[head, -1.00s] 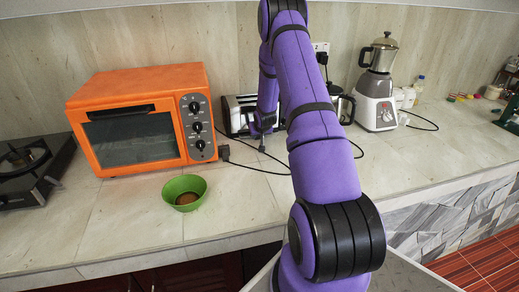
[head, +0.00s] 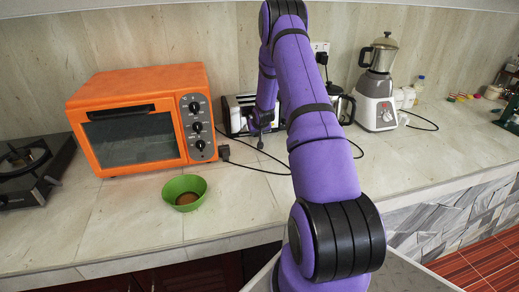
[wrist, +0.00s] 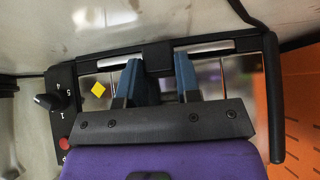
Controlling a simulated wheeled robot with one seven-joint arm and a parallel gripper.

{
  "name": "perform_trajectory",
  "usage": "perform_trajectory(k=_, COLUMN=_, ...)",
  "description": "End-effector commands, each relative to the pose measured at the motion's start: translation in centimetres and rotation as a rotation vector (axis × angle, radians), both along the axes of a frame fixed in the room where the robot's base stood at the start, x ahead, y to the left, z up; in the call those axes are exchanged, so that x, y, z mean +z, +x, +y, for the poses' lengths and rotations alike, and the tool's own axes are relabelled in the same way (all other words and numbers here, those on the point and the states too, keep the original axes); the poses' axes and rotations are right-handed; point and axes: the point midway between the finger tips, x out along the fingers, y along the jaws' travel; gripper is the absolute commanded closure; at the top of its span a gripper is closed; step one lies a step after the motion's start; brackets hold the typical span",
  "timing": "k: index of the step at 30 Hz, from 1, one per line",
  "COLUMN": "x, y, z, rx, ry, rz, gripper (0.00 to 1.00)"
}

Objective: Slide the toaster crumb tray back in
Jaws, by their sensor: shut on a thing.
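The toaster (head: 236,112) stands against the back of the counter, right of the orange oven, mostly hidden behind my arm. In the wrist view its silver and black body (wrist: 273,105) spans the picture, with a knob at the left end. My gripper (wrist: 158,62) is at the toaster, its two blue fingers apart with a dark tab between their tips. This tab appears to be the handle of the crumb tray (wrist: 157,52), and the fingers are shut on it. The rest of the tray cannot be made out. My gripper is small and partly hidden in the head view.
The orange toaster oven (head: 140,120) stands close on the left. A green bowl (head: 184,192) sits near the front edge. A kettle (head: 343,103) and a blender (head: 377,85) stand to the right. Black cords (head: 250,168) lie on the counter.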

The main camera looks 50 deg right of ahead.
Motion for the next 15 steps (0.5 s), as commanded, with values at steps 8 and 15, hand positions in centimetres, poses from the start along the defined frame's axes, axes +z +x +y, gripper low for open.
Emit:
perform_trajectory(k=8, x=0.03, y=0.46, z=-0.28, rx=0.000, ry=-0.001, rz=-0.001, gripper=0.39)
perform_trajectory(k=15, x=0.03, y=0.42, z=-0.25, rx=0.000, ry=-0.001, rz=-0.001, gripper=0.39)
